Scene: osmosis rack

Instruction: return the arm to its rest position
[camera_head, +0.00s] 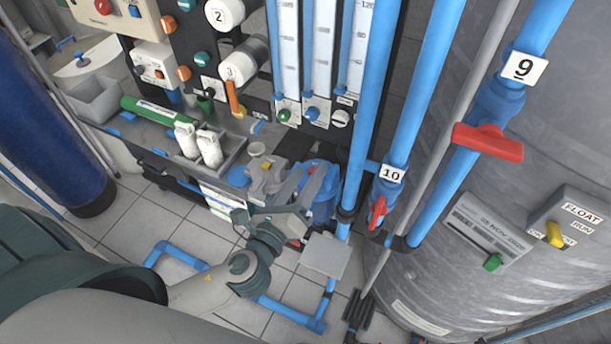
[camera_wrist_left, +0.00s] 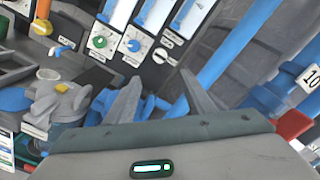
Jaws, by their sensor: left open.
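My left gripper (camera_head: 284,206) is at the middle of the head view, its arm reaching in from the lower left. In the left wrist view its two grey fingers (camera_wrist_left: 163,92) stand apart with nothing between them but background. The gripper hangs in front of the blue pump-like housing (camera_head: 322,200) at the foot of the rack; I cannot tell whether it touches it. The arm is bent, with the forearm (camera_head: 205,290) low over the floor. My right gripper is not in view.
Blue pipes with red valve handles (camera_head: 487,141) tagged 9 and 10 stand to the right, before a large grey tank (camera_head: 440,285). A shelf with a tray (camera_head: 225,165) of white bottles is at the left. Flow meters (camera_head: 322,60) rise behind. Blue floor pipes (camera_head: 290,312) run below the arm.

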